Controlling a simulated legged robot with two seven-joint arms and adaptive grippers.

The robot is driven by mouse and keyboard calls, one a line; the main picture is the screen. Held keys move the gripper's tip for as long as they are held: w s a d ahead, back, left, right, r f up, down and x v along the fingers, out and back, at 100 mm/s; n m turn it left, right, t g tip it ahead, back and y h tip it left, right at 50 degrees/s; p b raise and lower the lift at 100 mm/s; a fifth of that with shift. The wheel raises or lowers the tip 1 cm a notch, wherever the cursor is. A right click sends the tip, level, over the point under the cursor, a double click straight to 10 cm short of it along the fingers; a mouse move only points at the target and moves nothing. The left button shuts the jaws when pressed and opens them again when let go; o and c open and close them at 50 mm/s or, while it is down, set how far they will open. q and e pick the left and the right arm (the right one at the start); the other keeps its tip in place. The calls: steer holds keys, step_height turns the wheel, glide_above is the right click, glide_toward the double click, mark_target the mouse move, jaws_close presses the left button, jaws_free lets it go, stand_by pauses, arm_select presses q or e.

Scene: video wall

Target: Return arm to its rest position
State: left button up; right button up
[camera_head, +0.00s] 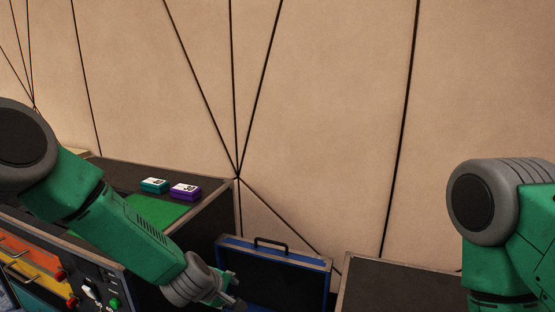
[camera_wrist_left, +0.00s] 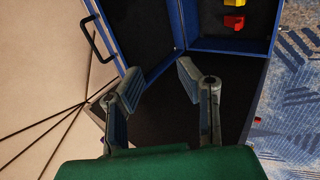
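My left arm comes in from the left in the head view, and its gripper (camera_head: 228,291) hangs in front of the open blue case (camera_head: 320,264). In the left wrist view my left gripper (camera_wrist_left: 158,80) has its two fingers spread apart with nothing between them. The blue case (camera_wrist_left: 180,28) lies beyond the fingertips there, its black handle on the left. My right arm stands at the right edge of the head view with its upper links showing. The right gripper is out of view.
A dark case with a green mat (camera_head: 158,211) holds a teal box (camera_head: 155,186) and a purple box (camera_head: 186,192). A panel with orange drawers (camera_head: 35,262) stands at lower left. A dark box (camera_head: 400,280) stands right of the blue case. A yellow block (camera_wrist_left: 234,3) and red block (camera_wrist_left: 234,22) lie inside the blue case.

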arm_select(q)
steer(key=s+a+f+m+g+y, duration=0.15)
steer(key=s+a+f+m, duration=0.35)
steer(key=s, duration=0.5)
steer(key=s+a+f+m+g, duration=0.25)
steer(key=s+f, duration=0.35)
steer(key=s, duration=0.3)
steer(key=s+a+m+g, duration=0.1)
steer(key=s+a+m, duration=0.1)
steer(key=s, duration=0.4)
steer(key=s+a+m, duration=0.2)
steer(key=s+a, duration=0.2)
steer(key=s, duration=0.3)
steer(key=s+a+m+g+y, duration=0.1)
steer(key=s+a+m, duration=0.1)
steer(key=s, duration=0.5)
steer(key=shift+a+f+m+g, duration=0.15)
steer(key=shift+a+m+g, duration=0.15)
steer(key=shift+a+m, duration=0.1)
